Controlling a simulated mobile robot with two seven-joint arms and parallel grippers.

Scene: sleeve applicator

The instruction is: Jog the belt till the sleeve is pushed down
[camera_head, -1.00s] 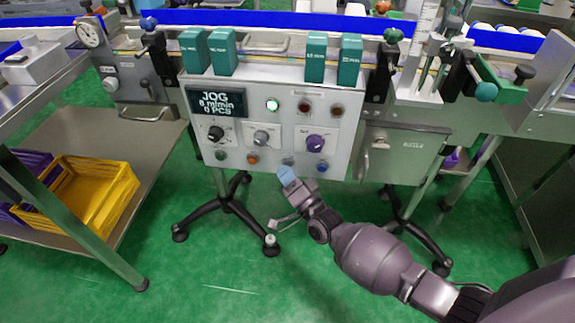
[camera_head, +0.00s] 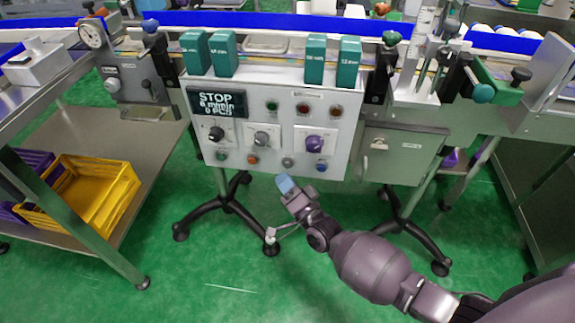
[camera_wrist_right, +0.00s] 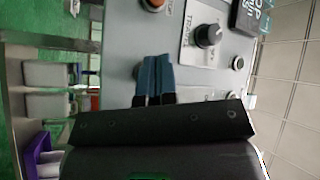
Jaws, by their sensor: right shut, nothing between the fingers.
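The control panel (camera_head: 270,138) faces me, and its display (camera_head: 217,103) reads STOP, with a speed and a count line below. A grey button (camera_head: 288,162) is in its bottom row. My right gripper (camera_head: 285,184) is shut and empty, its blue fingertips just below and apart from that button in the head view. In the right wrist view the blue fingers (camera_wrist_right: 155,80) are together, pointing at the panel face and partly covering a button. The blue belt guard strip (camera_head: 270,20) runs along the top. I cannot make out a sleeve. My left gripper is not in view.
An orange button (camera_head: 252,159) and a blue button (camera_head: 321,166) flank the grey one. Knobs sit above, including a purple one (camera_head: 315,143). A grey cabinet (camera_head: 402,155) stands right of the panel. A yellow crate (camera_head: 90,197) is on the left shelf.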

